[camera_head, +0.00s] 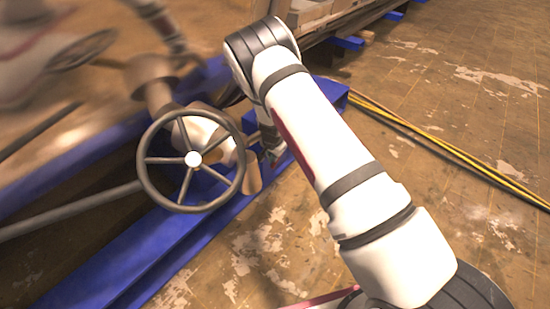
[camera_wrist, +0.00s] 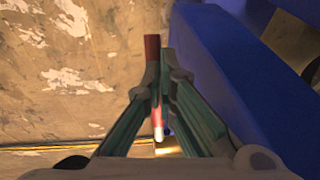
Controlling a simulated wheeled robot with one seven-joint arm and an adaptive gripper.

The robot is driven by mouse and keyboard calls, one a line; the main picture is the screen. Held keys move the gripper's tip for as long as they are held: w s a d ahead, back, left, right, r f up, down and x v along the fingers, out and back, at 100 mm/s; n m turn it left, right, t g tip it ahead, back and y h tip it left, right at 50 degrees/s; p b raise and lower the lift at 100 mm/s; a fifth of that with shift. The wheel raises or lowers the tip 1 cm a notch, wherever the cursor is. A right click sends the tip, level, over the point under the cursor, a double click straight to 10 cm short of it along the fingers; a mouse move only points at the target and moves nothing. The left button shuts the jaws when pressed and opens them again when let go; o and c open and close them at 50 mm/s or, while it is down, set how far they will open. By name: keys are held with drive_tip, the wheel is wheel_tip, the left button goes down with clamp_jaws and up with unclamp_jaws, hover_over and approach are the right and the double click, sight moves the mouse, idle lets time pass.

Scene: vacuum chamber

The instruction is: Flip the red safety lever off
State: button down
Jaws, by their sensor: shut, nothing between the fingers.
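The red lever (camera_wrist: 152,47) shows in the wrist view as a narrow upright bar, with a white and red end lower down between the finger linkages. My gripper (camera_wrist: 163,76) is shut and empty, its fingertips close together right by the lever. Whether they touch it I cannot tell. In the head view my gripper (camera_head: 270,157) is small and dark, partly covered by my arm, just right of the handwheel. The lever cannot be clearly made out there.
A grey handwheel (camera_head: 190,203) on a pipe stands left of my gripper. A blue beam (camera_head: 165,262) runs below it; a blue beam (camera_wrist: 225,75) fills the wrist view's right. Yellow bars (camera_head: 440,150) lie on the floor. The floor at right is mostly clear.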

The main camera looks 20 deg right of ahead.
drive_tip(key=shift+d+f+b, duration=0.2)
drive_tip(key=shift+f+b, duration=0.25)
drive_tip(key=shift+f, duration=0.5)
drive_tip(key=shift+w+d+f+b, duration=0.15)
drive_tip(key=shift+d+f+b, duration=0.15)
drive_tip(key=shift+f, duration=0.2)
drive_tip(key=shift+w+d+f+b, duration=0.15)
drive_tip(key=shift+d+f+b, duration=0.05)
drive_tip(key=shift+f+b, duration=0.25)
drive_tip(key=shift+t+h, duration=0.5)
drive_tip(key=shift+h, duration=0.1)
drive_tip(key=w+d+f+b, duration=0.2)
drive_tip(key=d+f, duration=0.1)
drive_tip(key=shift+w+d+b, duration=0.25)
drive_tip(key=shift+w+b, duration=0.1)
drive_tip(key=shift+d, duration=0.15)
drive_tip(key=shift+r, duration=0.15)
drive_tip(key=v, duration=1.1)
drive_tip(key=shift+s+a+r, duration=0.25)
drive_tip(key=shift+a, duration=0.2)
